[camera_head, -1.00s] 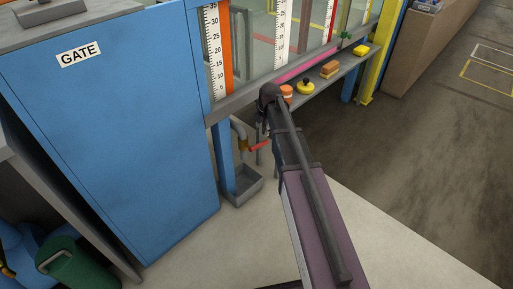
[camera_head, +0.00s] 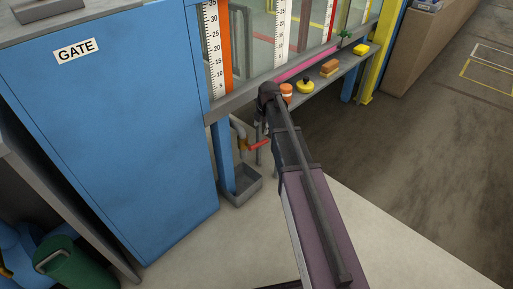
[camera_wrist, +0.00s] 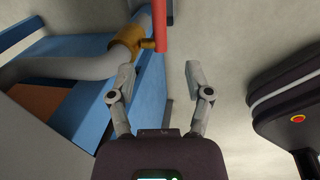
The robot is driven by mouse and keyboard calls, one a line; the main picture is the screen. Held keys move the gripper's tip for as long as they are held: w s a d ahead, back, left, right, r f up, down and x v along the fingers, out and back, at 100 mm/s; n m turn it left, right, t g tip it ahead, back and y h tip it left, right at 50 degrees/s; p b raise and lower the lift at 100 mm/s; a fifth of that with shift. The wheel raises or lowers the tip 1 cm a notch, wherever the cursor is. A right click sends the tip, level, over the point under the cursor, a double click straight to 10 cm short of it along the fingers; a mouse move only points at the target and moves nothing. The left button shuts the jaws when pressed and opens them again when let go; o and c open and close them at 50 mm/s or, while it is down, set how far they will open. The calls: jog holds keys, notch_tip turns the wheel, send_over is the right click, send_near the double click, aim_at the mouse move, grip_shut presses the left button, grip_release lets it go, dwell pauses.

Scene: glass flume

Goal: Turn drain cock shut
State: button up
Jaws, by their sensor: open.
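The drain cock is a brass-coloured valve body (camera_head: 243,144) with a red lever (camera_head: 260,144), on a grey pipe under the flume's near end. In the head view the lever sticks out to the right, partly behind my arm. In the wrist view the brass body (camera_wrist: 127,43) is at upper left, and the red lever (camera_wrist: 160,24) runs up out of the frame. My gripper (camera_wrist: 159,75) is open and empty. Its fingertips lie below the lever's lower end in the picture, one on each side of its line, with no visible contact.
A blue cabinet marked GATE (camera_head: 105,130) stands left of the cock. A grey drain tray (camera_head: 243,191) sits on the floor below. A shelf (camera_head: 319,79) along the flume holds an orange-capped jar, a yellow item and sponges. The floor at right is clear.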

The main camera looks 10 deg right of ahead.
aim_at(258, 144)
jog(key=shift+w+a+f+b, duration=0.2)
jog(key=shift+w+f+b, duration=0.15)
jog(key=shift+f+b, duration=1.7)
jog(key=shift+w+a+f+b, duration=0.25)
jog(key=shift+w+f+b, duration=0.05)
jog(key=shift+f+b, duration=1.75)
jog(key=shift+w+a+f+b, duration=0.2)
jog(key=shift+w+f+b, duration=0.15)
jog(key=shift+f+b, duration=1.7)
jog(key=shift+f, duration=0.1)
grip_shut()
